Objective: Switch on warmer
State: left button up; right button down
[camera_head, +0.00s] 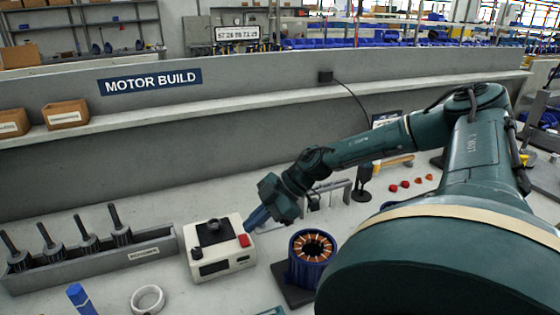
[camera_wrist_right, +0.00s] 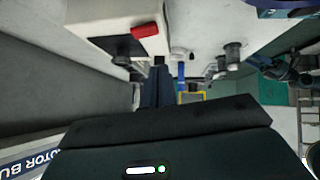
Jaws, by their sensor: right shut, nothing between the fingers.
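The warmer (camera_head: 208,268) is a white box with a black round part on top, a dark front panel and a red switch (camera_head: 244,240) at its right side. My right gripper (camera_head: 251,225) is shut and empty, with its blue fingertips close to the red switch. In the right wrist view the red switch (camera_wrist_right: 145,30) shows on the white warmer (camera_wrist_right: 95,13), just beyond the right fingertips (camera_wrist_right: 158,66). I cannot tell whether the fingertips touch the warmer, nor which way the switch is set. My left gripper is not in view.
A blue-rimmed motor stator (camera_head: 312,247) stands on a dark base right of the warmer. A grey rack (camera_head: 90,265) holding several dark rotors stands left. Several red pieces (camera_head: 405,186) lie behind.

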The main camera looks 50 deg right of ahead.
pick_arm(q)
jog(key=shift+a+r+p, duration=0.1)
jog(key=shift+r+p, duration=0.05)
jog(key=shift+p, duration=0.55)
pick_arm(e)
jog(key=v, duration=0.9)
jog(key=shift+d, duration=0.3)
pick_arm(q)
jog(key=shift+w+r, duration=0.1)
